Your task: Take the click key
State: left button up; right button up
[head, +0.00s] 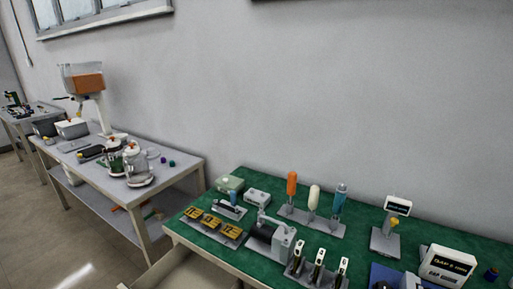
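I cannot tell for sure which thing is the click key. On the green-topped bench a grey rack holds three upright handled tools: an orange one (292,184), a cream one (313,197) and a blue one (339,201). Nearer the front edge, a grey stand holds three dark-and-light upright pieces (318,266). A small blue-topped piece (233,198) stands on a grey holder left of the rack. Neither of my grippers is in view.
The green bench (375,216) also bears a grey machine (271,236), a tray of yellow blocks (213,225), a yellow-topped device (386,237) and a display box (447,266). Left, a separate table (183,170) holds canister pumps (137,163). A gap separates the tables.

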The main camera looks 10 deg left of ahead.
aim_at(339, 201)
jog(key=j+u, duration=0.2)
jog(key=u, duration=1.2)
jog(key=z, duration=1.8)
jog(key=k+j+u, duration=0.1)
jog(key=u, duration=0.25)
jog(key=k+j+u, duration=0.1)
jog(key=j+u, duration=0.35)
jog(key=u, duration=0.25)
